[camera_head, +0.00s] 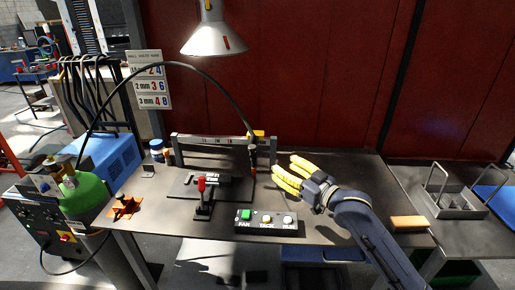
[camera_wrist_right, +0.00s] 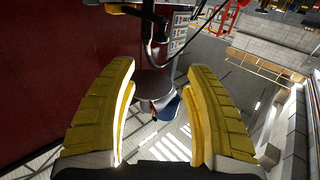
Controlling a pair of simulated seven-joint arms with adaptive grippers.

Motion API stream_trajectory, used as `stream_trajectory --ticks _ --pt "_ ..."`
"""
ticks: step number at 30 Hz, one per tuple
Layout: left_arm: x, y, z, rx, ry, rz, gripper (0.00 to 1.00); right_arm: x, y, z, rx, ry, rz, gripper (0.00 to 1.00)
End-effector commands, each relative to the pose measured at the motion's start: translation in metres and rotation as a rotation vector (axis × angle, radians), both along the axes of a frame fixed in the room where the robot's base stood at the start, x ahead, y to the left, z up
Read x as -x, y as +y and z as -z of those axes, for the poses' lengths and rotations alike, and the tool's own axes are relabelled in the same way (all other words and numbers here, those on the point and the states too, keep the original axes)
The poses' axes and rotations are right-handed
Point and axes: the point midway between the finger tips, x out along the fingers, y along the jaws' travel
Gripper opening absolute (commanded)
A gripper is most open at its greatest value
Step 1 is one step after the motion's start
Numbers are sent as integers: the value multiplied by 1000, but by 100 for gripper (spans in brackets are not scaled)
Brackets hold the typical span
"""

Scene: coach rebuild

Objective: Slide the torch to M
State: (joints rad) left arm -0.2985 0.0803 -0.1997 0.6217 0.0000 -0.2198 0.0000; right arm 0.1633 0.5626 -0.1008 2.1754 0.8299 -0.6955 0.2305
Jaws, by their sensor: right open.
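The torch (camera_head: 252,158) looks like a slim dark upright piece with an orange-red part, at the right end of a grey rail (camera_head: 182,150). A black hose arches over to it from the left. The rail carries small letter marks left of the torch; they are too small to read surely. My right gripper (camera_head: 286,178) is just right of the torch, its yellow fingers pointing left, apart from it. In the right wrist view the gripper's fingers (camera_wrist_right: 162,100) stand wide apart with nothing gripped; I cannot surely pick out the torch there. My left gripper is out of view.
On the table (camera_head: 150,220) are a clamp with a red handle (camera_head: 203,190), a button box (camera_head: 267,220), an orange fixture (camera_head: 124,208) and a bottle (camera_head: 157,150). A lamp (camera_head: 213,35) hangs above. A wire caddy (camera_head: 456,203) stands at right.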

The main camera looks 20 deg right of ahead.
Motion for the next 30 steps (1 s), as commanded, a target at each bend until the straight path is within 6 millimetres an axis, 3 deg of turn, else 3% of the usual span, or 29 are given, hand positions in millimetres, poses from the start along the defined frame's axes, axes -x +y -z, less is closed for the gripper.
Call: stream_trajectory --ticks 18,30 --pt "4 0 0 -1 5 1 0 -99 48 -1 -2 0 -2 50" --pt "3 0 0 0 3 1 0 -139 66 0 -1 0 -2 50"
